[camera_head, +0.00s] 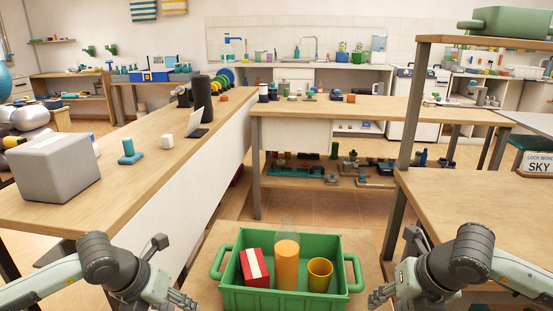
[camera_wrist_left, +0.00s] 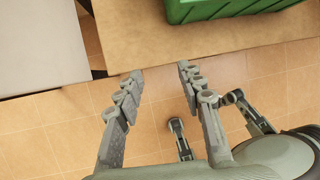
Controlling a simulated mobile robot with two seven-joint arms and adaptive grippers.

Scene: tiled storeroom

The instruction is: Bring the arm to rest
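My left gripper (camera_head: 182,299) is at the lower left of the head view, left of the green crate (camera_head: 268,300). In the left wrist view, its two fingers (camera_wrist_left: 160,78) are spread apart with only floor between them, so it is open and empty. My right gripper (camera_head: 379,297) is at the lower right, just right of the crate and apart from it. Its fingers are seen nearly edge-on, so the gap between them is unclear. No held object shows there.
The crate stands on a low wooden surface (camera_head: 215,242) and holds a red box (camera_head: 256,268), an orange bottle (camera_head: 287,265) and a yellow cup (camera_head: 319,275). A long counter (camera_head: 125,190) runs along the left, and a wooden table (camera_head: 490,205) stands at the right.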

